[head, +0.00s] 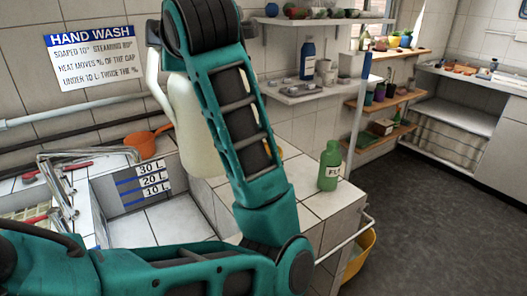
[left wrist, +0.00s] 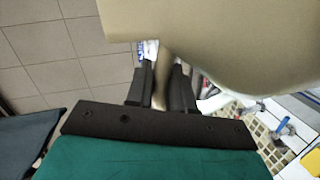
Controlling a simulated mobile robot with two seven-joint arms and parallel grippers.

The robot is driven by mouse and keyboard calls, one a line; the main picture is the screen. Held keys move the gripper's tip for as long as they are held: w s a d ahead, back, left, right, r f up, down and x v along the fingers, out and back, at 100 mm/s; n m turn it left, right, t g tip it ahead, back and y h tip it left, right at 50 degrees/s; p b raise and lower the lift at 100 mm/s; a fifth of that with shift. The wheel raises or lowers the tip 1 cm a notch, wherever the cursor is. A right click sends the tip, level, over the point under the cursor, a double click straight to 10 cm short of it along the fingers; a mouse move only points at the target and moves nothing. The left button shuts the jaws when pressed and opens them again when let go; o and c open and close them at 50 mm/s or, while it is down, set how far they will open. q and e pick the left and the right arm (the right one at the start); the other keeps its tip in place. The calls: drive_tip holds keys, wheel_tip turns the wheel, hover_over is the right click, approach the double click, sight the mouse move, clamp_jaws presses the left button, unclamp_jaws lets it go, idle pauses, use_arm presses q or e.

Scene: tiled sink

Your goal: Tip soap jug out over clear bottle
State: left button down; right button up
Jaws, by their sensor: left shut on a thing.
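The soap jug (head: 192,125) is a cream jug with a looped handle on its left side. It hangs in the air over the tiled counter by the basin, partly hidden behind my left arm. In the left wrist view the jug's pale body (left wrist: 220,40) fills the top. My left gripper (left wrist: 160,88) is shut on the jug's handle, which shows between the two dark fingers. No clear bottle can be made out. A green bottle (head: 329,166) with a white label stands upright on the counter, right of the jug and apart from it. My right gripper is not in view.
The tiled basin (head: 150,226) with level marks lies below left of the jug. An orange scoop (head: 147,139) sits behind it. A metal rail (head: 345,240) and yellow bucket (head: 358,258) are at the counter's right end. A wall shelf (head: 300,93) holds a blue bottle (head: 307,60).

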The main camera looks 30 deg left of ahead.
use_arm(q)
drive_tip(key=shift+r, duration=2.6)
